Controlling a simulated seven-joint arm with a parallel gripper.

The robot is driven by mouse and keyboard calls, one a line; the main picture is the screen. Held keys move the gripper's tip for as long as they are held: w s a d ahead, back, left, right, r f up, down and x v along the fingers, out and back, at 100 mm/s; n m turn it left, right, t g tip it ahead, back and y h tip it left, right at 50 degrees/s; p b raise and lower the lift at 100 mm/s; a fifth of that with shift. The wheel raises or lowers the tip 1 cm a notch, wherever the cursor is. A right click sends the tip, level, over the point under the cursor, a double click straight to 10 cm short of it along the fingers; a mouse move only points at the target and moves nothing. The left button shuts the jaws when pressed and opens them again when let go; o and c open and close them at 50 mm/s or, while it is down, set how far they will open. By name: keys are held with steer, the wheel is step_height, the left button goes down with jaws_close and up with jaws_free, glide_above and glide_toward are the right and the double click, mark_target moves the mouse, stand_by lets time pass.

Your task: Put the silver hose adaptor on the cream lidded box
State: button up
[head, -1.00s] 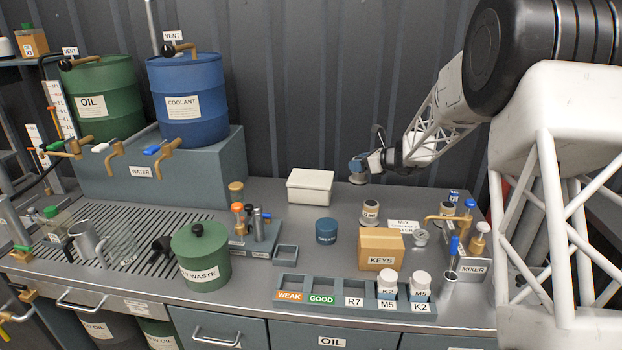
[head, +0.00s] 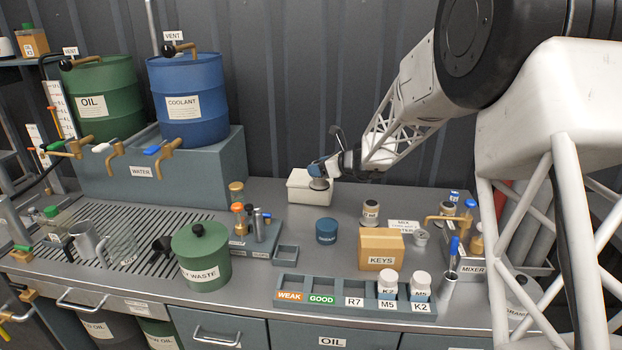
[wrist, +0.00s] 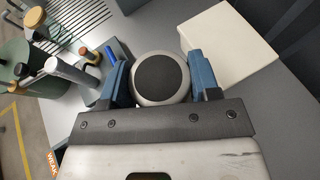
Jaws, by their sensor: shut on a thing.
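The cream lidded box (head: 301,193) sits on the grey bench against the back wall, its lid shut. My gripper (head: 320,172) is shut on the silver hose adaptor (head: 319,184), which hangs in front of the box's right part in the head view. In the wrist view the adaptor (wrist: 160,78) shows as a round silver ring with a dark top between the two blue fingers of my gripper (wrist: 160,82). There the box (wrist: 230,45) lies up and right of the adaptor, close to it. The gap between them in height is hard to tell.
A dark blue tub (head: 326,231) stands in front of the box. The orange KEYS box (head: 381,249) and a labelled jar (head: 371,213) stand to the right. The green waste bin (head: 201,257) is at the left. Bench around the box is mostly clear.

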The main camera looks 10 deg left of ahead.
steer(key=shift+w, duration=0.15)
steer(key=w+a, duration=0.2)
steer(key=w, duration=0.5)
steer(key=w+a+f, duration=0.1)
steer(key=w+a, duration=0.1)
steer(key=w, duration=0.6)
steer(key=shift+a+f, duration=0.2)
steer(key=shift+a, duration=0.15)
steer(key=shift+f, duration=0.1)
steer(key=shift+f, duration=1.65)
steer(key=shift+f, duration=0.15)
steer(key=o, duration=1.1)
steer(key=shift+d, duration=0.1)
